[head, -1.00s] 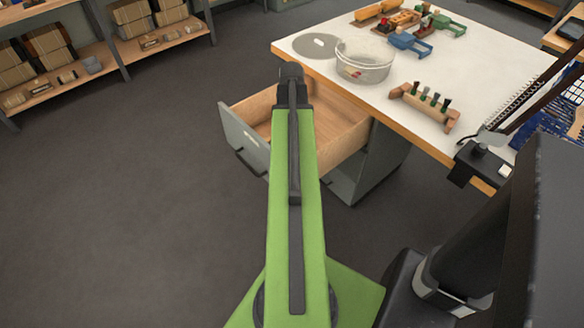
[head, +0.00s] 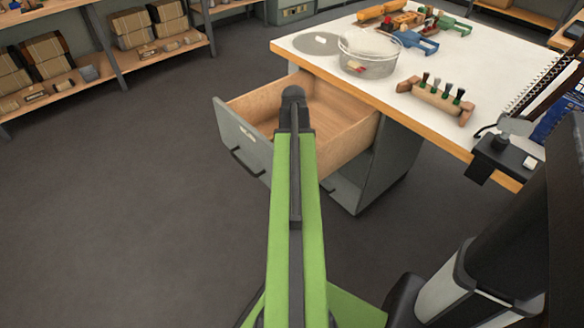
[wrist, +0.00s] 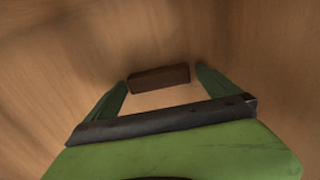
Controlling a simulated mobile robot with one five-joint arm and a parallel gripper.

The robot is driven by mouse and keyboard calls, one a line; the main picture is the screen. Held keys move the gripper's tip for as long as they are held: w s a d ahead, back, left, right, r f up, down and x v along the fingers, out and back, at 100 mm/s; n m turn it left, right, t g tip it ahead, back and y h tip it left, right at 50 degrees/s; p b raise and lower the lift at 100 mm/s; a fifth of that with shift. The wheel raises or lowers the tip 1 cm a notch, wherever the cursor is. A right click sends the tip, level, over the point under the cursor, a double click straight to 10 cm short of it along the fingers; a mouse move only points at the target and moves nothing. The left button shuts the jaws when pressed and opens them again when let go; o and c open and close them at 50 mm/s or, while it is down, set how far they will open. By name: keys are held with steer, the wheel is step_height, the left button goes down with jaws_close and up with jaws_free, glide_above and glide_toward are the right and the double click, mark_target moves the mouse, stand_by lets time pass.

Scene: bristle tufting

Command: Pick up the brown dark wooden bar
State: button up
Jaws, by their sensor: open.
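A dark brown wooden bar (wrist: 159,76) lies on the light wooden floor of the open drawer in the wrist view. My gripper (wrist: 162,84) is open, with one green finger near each end of the bar. The bar lies between or just beyond the fingertips; I cannot tell whether they are level with it. In the head view my arm reaches over the open drawer (head: 335,112), and the bar and the fingers are hidden there.
The drawer's wooden side walls and grey front (head: 240,142) surround the arm's end. The white-topped table (head: 450,70) stands above and to the right. It carries a clear bowl (head: 368,55), a wooden block with several dark brushes (head: 440,97) and coloured clamps.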

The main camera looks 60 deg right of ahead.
steer(key=shift+r, duration=0.1)
steer(key=c, duration=1.3)
steer(key=shift+r, duration=0.15)
